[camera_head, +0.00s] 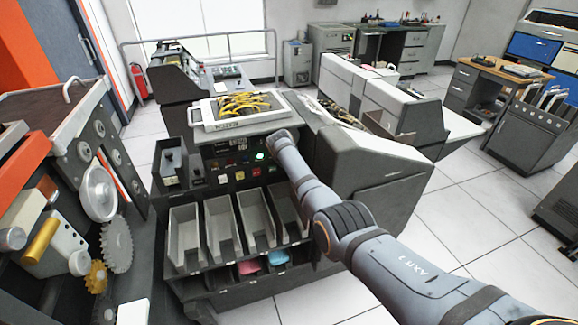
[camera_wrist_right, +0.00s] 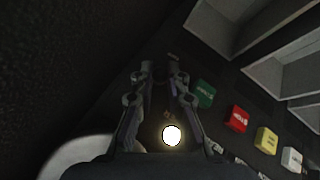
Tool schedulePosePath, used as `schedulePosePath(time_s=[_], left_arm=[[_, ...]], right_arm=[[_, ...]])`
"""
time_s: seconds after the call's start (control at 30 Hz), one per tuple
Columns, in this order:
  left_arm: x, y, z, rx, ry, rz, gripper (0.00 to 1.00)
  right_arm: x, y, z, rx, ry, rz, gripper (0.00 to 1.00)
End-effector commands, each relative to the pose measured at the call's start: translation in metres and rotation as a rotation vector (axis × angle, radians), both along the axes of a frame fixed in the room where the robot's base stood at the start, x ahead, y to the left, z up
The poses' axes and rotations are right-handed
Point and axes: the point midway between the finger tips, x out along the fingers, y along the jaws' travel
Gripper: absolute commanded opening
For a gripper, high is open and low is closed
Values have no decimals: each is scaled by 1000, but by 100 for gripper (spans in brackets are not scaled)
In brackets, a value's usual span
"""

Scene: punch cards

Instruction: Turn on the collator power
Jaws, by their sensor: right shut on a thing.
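The collator (camera_head: 330,165) is a dark grey machine with a control panel (camera_head: 213,166) on its front. A green lamp glows on the panel (camera_head: 259,156). My right arm reaches in from the lower right and its wrist is at the panel's right end, hiding the gripper there. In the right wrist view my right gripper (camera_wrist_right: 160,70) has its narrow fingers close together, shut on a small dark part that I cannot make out. A bright round light (camera_wrist_right: 171,135) shows between the fingers. Beside them are green (camera_wrist_right: 205,93), red (camera_wrist_right: 237,118), yellow (camera_wrist_right: 266,140) and white (camera_wrist_right: 292,158) buttons. My left gripper is not in view.
Grey card bins (camera_head: 223,228) line the collator below the panel. A tray with yellow cables (camera_head: 238,111) sits on top. A machine with gears (camera_head: 100,190) stands close on the left. Open tiled floor (camera_head: 480,220) lies to the right.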

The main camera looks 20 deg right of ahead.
Motion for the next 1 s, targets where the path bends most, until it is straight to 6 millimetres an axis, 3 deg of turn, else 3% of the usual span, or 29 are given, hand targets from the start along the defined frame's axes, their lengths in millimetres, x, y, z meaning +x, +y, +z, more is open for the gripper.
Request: schedulePosePath(time_s=[0.53, 0.57, 0.7, 1.0], left_arm=[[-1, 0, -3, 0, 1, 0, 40], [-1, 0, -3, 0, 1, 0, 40], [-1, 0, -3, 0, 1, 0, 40], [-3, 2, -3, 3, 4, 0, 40]], right_arm=[[0, 0, 0, 0, 21, 0, 0], [0, 0, 0, 0, 21, 0, 18], [0, 0, 0, 0, 21, 0, 36], [0, 0, 1, -1, 19, 0, 36]])
